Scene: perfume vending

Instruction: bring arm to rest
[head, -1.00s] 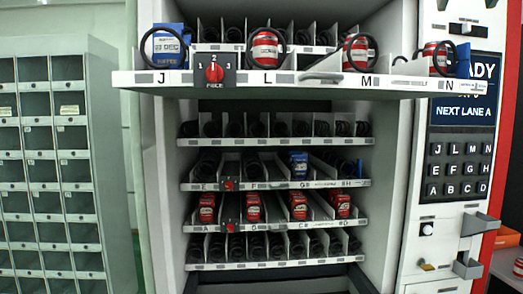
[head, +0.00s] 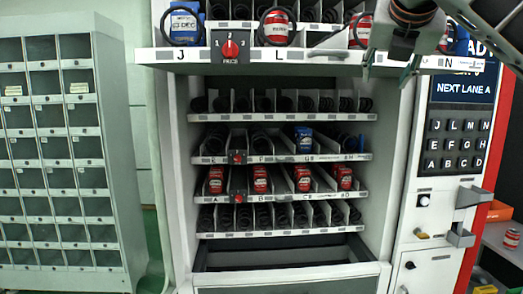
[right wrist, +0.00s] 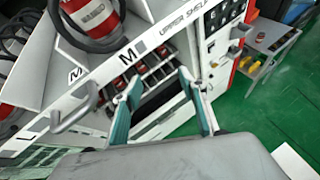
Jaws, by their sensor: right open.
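My right gripper (head: 390,72) is at the upper right of the head view, in front of the right end of the pulled-out upper shelf (head: 270,58), near the M and N lanes. In the right wrist view its two fingers (right wrist: 160,112) stand apart with nothing between them. The shelf's front edge and a grey handle (right wrist: 78,112) lie just beyond and left of the fingers; I cannot tell whether they touch. My left gripper is not in view.
The vending machine holds red cans (head: 260,179) and a blue can (head: 304,140) on lower shelves. A button panel (head: 458,145) is on its right. A side table (right wrist: 272,42) with a red can stands further right. A grey locker cabinet (head: 65,150) is at left. Green floor (right wrist: 250,110) is free.

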